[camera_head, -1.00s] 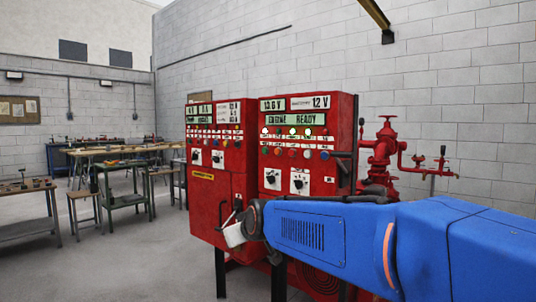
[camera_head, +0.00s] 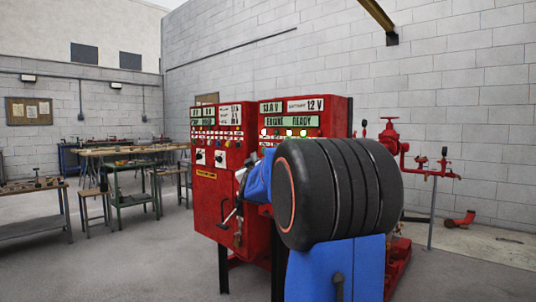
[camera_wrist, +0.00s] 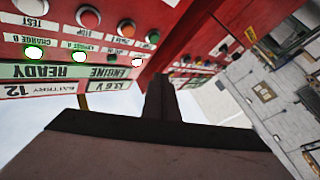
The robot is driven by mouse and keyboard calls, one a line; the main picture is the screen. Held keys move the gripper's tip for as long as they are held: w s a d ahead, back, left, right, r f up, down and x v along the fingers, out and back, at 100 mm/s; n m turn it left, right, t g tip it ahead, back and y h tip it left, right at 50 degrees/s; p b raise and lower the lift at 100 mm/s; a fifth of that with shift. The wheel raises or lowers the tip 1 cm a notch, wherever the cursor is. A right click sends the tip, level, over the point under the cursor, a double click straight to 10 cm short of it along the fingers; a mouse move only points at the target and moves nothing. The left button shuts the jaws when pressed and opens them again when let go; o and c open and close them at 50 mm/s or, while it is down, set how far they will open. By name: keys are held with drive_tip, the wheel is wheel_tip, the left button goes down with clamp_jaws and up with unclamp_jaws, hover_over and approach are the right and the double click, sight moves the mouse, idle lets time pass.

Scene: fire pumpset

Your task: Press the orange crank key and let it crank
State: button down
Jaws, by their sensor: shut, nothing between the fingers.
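The right red control cabinet (camera_head: 330,105) shows "ENGINE READY" on its display. My arm's black joint hides most of its button rows in the head view. In the wrist view the panel appears upside down, with a row of round buttons. An orange-red button, likely the orange crank key (camera_wrist: 125,27), sits between a red button (camera_wrist: 88,18) and a green button (camera_wrist: 153,37). My gripper (camera_wrist: 160,85) is shut and empty, its dark fingers pointing up the wrist picture toward the panel edge. It appears apart from the orange button, below and right of it.
The left red cabinet (camera_head: 217,180) stands beside the right one, with a protruding handle (camera_head: 229,216). Red pump piping (camera_head: 390,140) stands to the right. Workbenches (camera_head: 130,170) and stools are at the back left. The floor at the front left is clear.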

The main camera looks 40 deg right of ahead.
drive_tip(key=shift+d+r, duration=0.3)
drive_tip(key=shift+d, duration=0.05)
drive_tip(key=d, duration=0.8)
drive_tip(key=shift+w+d, duration=0.4)
drive_tip(key=shift+d, duration=0.1)
idle(2.0)
drive_tip(key=shift+d, duration=0.3)
drive_tip(key=shift+d, duration=0.4)
idle(0.8)
drive_tip(key=shift+a, duration=0.8)
